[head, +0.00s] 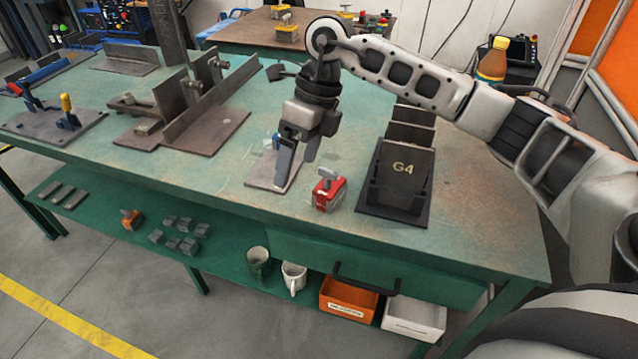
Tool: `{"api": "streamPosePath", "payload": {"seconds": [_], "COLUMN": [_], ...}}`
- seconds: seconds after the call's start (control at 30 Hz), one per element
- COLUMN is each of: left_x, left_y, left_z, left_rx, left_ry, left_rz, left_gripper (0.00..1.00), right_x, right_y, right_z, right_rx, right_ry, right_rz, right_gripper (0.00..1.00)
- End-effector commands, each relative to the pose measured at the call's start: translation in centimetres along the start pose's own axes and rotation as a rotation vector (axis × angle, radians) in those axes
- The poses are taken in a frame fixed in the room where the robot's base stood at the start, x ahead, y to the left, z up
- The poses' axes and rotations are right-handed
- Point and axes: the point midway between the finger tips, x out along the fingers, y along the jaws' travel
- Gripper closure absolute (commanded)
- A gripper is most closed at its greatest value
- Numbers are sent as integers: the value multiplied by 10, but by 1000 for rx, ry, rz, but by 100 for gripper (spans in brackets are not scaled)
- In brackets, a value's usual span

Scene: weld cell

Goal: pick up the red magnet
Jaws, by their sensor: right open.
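The red magnet (326,194) is a small red block with a grey handle on top. It stands on the green table near its front edge, left of the black rack marked G4. My right gripper (297,165) is open, pointing down above the table, a little left of and behind the magnet. Nothing shows between its fingers. The fingers and the magnet look apart. My left gripper is out of view.
The black rack (391,209) of dark plates marked G4 stands close right of the magnet. A flat plate (262,184) lies under my right gripper. A steel angle fixture (209,120) stands at left. An orange magnet (131,219) and mugs sit on the lower shelf.

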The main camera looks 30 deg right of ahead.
Motion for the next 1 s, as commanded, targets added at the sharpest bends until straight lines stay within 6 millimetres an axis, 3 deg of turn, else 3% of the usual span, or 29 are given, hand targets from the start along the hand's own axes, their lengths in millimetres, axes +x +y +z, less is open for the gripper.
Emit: {"api": "streamPosePath", "payload": {"seconds": [0.03,0.1,0.2,0.27,0.7,1.0], "left_x": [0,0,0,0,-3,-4], "left_y": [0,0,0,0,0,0], "left_z": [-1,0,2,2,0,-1], "left_rx": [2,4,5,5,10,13], "left_ry": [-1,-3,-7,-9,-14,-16], "left_rz": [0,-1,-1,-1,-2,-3], "left_gripper": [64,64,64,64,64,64], "right_x": [-26,-50,-68,-68,12,35], "right_y": [-24,-46,-62,-66,-90,-95], "right_z": [-8,-19,-30,-33,-46,-47], "right_rx": [29,68,106,116,115,112], "right_ry": [39,88,129,140,142,140], "right_rz": [-108,-212,-289,-305,-304,-304], "right_gripper": [11,11,11,11,11,11]}}
